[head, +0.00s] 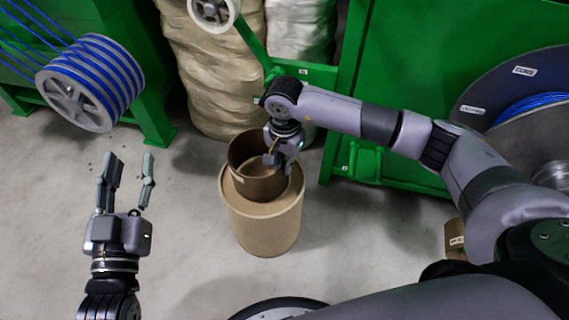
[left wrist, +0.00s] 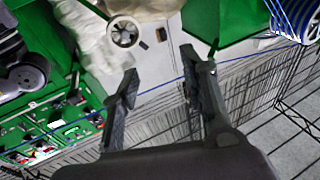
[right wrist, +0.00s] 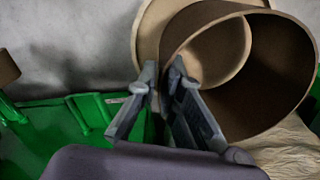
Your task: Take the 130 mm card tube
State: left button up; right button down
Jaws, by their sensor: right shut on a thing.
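A brown open card tube (head: 241,155) stands at the top of a wider tan drum (head: 262,226) in the head view; I cannot tell if it rests on it or inside its rim. No size marking on the tube is legible. My right gripper (head: 279,160) comes from above and is shut on the tube's wall near the rim. In the right wrist view the fingers (right wrist: 164,66) straddle the wall of the tube (right wrist: 275,70), with the drum's round top (right wrist: 150,30) behind. My left gripper (head: 130,158) is open and empty over bare floor.
A reel of blue cable (head: 90,82) hangs on a green stand at the left. Wrapped bales (head: 210,70) and a green machine frame (head: 345,110) stand behind the drum. A large cable reel (head: 530,100) is at the right, above a small labelled brown object (head: 454,238).

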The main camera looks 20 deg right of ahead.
pick_arm(q)
jog(key=shift+a+f+g+p, duration=0.15)
jog(key=shift+f+g+p, duration=0.15)
jog(key=shift+f+g, duration=0.6)
pick_arm(e)
jog(key=shift+r, duration=0.5)
dwell(0.7)
pick_arm(q)
jog(key=s+a+f+g+y+p, duration=0.1)
jog(key=s+a+f+g, duration=0.1)
jog(key=s+f+g, duration=0.2)
jog(key=s+a+f+g+y+p, duration=0.2)
jog(key=s+f+g, duration=0.2)
jog(key=f, duration=0.6)
jog(key=shift+n+g, duration=0.3)
jog(key=shift+g, duration=0.1)
pick_arm(e)
jog(key=shift+r, duration=2.7)
pick_arm(q)
jog(key=shift+r, duration=0.1)
pick_arm(e)
jog(key=shift+r, duration=0.1)
